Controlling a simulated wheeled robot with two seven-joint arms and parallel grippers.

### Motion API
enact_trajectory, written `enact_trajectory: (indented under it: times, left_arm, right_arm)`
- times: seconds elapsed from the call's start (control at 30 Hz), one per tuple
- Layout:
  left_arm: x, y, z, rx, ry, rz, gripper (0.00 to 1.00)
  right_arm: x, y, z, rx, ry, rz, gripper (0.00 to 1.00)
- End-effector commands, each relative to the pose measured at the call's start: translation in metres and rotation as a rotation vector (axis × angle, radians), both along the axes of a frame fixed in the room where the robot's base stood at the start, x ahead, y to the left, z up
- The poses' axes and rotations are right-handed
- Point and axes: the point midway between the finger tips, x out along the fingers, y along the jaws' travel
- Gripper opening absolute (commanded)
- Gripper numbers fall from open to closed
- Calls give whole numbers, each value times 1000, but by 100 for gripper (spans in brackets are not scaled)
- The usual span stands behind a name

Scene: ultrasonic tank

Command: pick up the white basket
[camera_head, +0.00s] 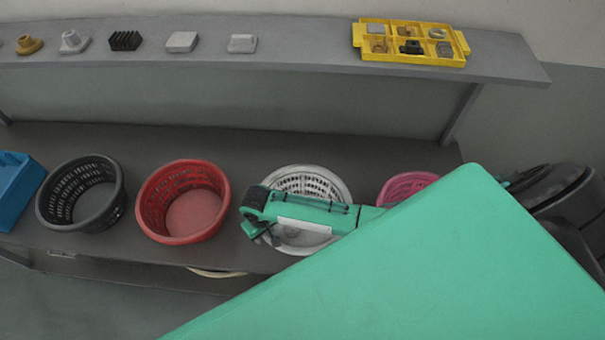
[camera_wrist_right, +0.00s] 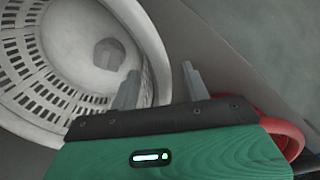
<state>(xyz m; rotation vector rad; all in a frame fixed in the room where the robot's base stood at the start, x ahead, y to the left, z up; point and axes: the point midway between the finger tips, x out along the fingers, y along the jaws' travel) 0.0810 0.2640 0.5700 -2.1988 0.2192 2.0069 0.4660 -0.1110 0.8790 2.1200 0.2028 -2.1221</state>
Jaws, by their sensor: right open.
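The white basket (camera_head: 312,181) stands on the grey lower shelf, between the red and pink baskets. My right gripper (camera_head: 251,214) is at its left side, and the arm behind it hides part of the basket's middle. In the right wrist view the white basket (camera_wrist_right: 38,75) fills the upper left, with slotted walls and a grey round patch inside. There my right gripper (camera_wrist_right: 161,88) is open, one finger over the basket's inside and the other outside, with the rim between them in the picture. I cannot tell how deep the fingers reach. My left gripper is not in view.
A red basket (camera_head: 147,207), a black basket (camera_head: 112,209) and a blue bin (camera_head: 19,204) stand to the left. A pink basket (camera_head: 403,183) is at the right, partly hidden. The upper shelf (camera_head: 300,52) holds small parts and a yellow tray (camera_head: 388,55).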

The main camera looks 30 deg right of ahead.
Motion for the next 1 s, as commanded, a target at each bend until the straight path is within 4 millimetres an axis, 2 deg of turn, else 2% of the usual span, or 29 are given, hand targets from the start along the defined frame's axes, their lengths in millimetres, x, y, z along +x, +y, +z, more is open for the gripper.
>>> enact_trajectory:
  times: [0.2,0.43,0.83,1.0]
  left_arm:
    - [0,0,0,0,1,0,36]
    - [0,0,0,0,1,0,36]
    - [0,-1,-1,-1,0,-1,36]
    - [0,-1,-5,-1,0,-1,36]
  right_arm:
    - [0,0,0,0,-1,0,45]
    - [0,0,0,0,-1,0,0]
    - [1,0,2,0,-2,0,0]
    - [2,0,13,2,-4,0,0]
